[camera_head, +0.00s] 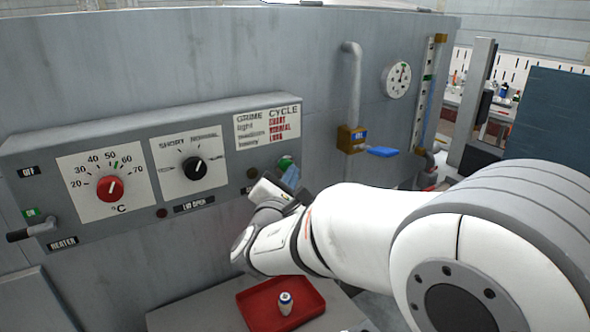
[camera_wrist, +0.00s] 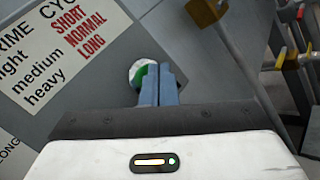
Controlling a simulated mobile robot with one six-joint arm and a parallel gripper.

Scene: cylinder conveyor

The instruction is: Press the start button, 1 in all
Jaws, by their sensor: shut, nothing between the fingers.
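The green start button (camera_head: 285,161) is at the right end of the grey control panel (camera_head: 110,130). In the wrist view, the button (camera_wrist: 138,74) shows as a green cap in a pale round surround, partly hidden behind my fingers. My gripper (camera_head: 290,177) is shut and empty, with its blue fingers just below and in front of the button. In the wrist view, my gripper's fingertips (camera_wrist: 160,70) overlap the button's right side. I cannot tell whether they touch it.
The panel has a red temperature dial (camera_head: 110,188), a black cycle dial (camera_head: 194,168) and a heater lever (camera_head: 33,230). A blue-handled valve (camera_head: 382,152) and pipe stand to the right. A red tray (camera_head: 255,312) with a small white-and-blue cylinder (camera_head: 285,303) lies below my arm.

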